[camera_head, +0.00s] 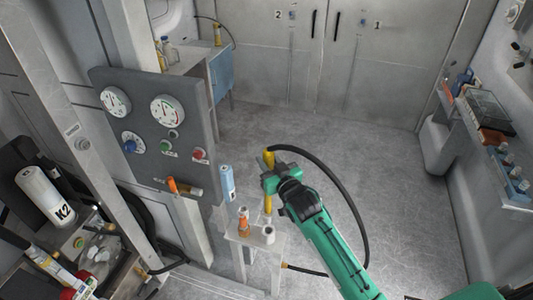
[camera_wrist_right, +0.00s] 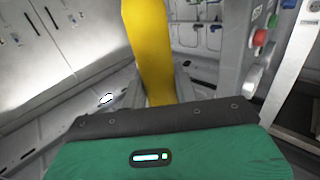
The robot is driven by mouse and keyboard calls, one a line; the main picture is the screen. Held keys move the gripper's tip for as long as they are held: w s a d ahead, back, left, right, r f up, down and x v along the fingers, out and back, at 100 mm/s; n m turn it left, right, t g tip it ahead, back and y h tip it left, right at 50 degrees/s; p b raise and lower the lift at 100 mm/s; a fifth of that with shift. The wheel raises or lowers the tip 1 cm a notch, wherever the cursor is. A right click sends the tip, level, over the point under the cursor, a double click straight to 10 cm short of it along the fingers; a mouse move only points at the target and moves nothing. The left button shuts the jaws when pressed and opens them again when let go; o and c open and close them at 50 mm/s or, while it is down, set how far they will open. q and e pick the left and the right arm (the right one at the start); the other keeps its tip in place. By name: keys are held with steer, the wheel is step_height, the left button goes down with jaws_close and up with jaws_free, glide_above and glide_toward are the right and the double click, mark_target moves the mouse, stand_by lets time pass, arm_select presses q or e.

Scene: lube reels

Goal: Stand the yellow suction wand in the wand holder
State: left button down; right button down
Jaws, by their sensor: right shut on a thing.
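The yellow suction wand (camera_head: 268,204) is upright in the head view, with a black hose curving from its top to the right. My right gripper (camera_head: 268,178) is shut on the wand around its middle. The wand also fills the upper middle of the right wrist view (camera_wrist_right: 149,50). A white round cup (camera_head: 267,235), which looks like the wand holder, stands on a small white stand, just below the wand's lower end. I cannot tell whether the wand's tip is above the cup or just inside it. My left gripper is not in view.
On the small stand (camera_head: 245,242) an orange-and-white bottle (camera_head: 243,218) stands left of the cup. A light-blue canister (camera_head: 227,183) is close to the left. A gauge panel (camera_head: 150,125) rises at left. The floor to the right is clear apart from the black hose (camera_head: 350,195).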

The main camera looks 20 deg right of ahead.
steer(key=shift+s+r, duration=0.1)
step_height(320, 180, down, 11)
steer(key=b, duration=0.6)
stand_by(1.0)
steer(key=shift+f, duration=0.4)
stand_by(0.6)
steer(key=c, duration=1)
jaws_free()
steer(key=shift+s, duration=0.1)
